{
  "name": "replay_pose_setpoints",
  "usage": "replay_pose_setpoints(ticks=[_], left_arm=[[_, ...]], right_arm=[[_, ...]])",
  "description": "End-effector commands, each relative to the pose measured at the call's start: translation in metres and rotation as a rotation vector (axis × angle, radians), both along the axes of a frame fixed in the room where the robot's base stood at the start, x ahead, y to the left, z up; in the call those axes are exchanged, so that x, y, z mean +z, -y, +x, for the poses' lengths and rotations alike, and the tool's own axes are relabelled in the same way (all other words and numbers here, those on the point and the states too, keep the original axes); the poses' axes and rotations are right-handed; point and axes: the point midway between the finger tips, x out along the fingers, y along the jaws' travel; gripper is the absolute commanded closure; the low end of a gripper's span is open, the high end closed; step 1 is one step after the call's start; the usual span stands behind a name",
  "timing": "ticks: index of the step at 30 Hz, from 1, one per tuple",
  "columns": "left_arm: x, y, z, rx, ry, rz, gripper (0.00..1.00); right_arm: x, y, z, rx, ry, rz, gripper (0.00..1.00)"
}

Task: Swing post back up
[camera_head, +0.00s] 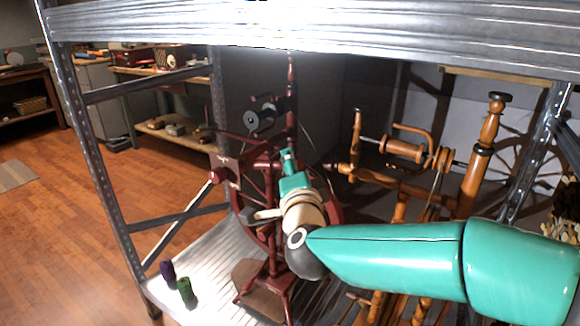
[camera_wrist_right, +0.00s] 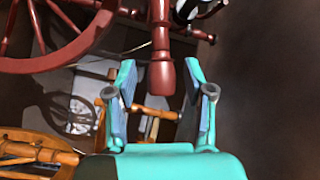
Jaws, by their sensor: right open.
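A dark red spinning wheel stands on the metal shelf, with its spoked wheel (camera_wrist_right: 50,30) at the upper left of the right wrist view. Its turned dark red post (camera_head: 291,85) rises in the head view, beside a black bobbin (camera_head: 252,120). A dark red turned post end (camera_wrist_right: 162,75) shows between the fingers in the right wrist view; I cannot tell whether it is that same post. My right gripper (camera_wrist_right: 161,72) is open around this end, with gaps on both sides. In the head view the gripper (camera_head: 288,158) is in front of the wheel, partly hidden by its wrist.
A lighter orange-brown spinning wheel (camera_head: 405,150) stands close on the right, behind my arm. Metal shelf uprights (camera_head: 100,165) and a top beam (camera_head: 300,28) frame the space. Purple (camera_head: 168,272) and green (camera_head: 186,290) spools stand at the shelf's front left.

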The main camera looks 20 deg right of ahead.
Motion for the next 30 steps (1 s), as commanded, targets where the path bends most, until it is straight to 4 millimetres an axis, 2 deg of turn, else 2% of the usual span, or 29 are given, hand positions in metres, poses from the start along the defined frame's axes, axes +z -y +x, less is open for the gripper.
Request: replay_pose_setpoints(ticks=[6,14,23,29,30], left_arm=[[0.0003,0.0000,0.0000,0.000,0.000,0.000,0.15],[0.0003,0.0000,-0.0001,0.000,0.000,0.000,0.15],[0.0003,0.0000,0.0000,0.000,0.000,0.000,0.15],[0.0002,0.0000,0.0000,0.000,0.000,0.000,0.15],[0.0002,-0.0010,0.0004,0.004,0.001,0.000,0.15]], right_arm=[[-0.0002,0.0033,0.0120,0.000,0.000,0.000,0.47],[-0.0001,0.0030,0.0122,0.000,0.001,0.000,0.49],[-0.0005,0.0027,0.0121,0.001,0.000,0.000,0.99],[-0.0012,0.0025,0.0120,0.001,-0.002,0.001,1.00],[-0.0014,-0.0063,0.0123,0.006,-0.002,0.000,1.00]])
